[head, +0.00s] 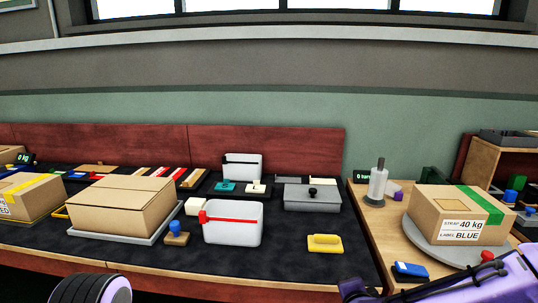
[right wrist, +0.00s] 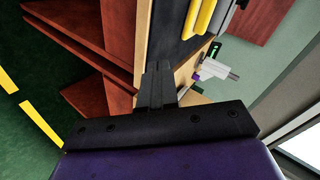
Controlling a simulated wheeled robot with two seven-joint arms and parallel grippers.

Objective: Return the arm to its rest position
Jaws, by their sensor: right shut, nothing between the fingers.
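My right gripper (right wrist: 158,84) shows in the right wrist view. Its two dark fingers are together with nothing between them. They point towards the edge of the work table, and I cannot tell how far off it is. In the head view part of my purple right arm (head: 480,284) comes in at the lower right, low in front of the side table. Its fingertips cannot be made out there. A purple and black part of my left arm (head: 92,289) shows at the bottom left edge. My left gripper is out of the picture.
On the right, a labelled box (head: 455,215) sits on a round grey turntable (head: 425,245), near a blue item (head: 410,270).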

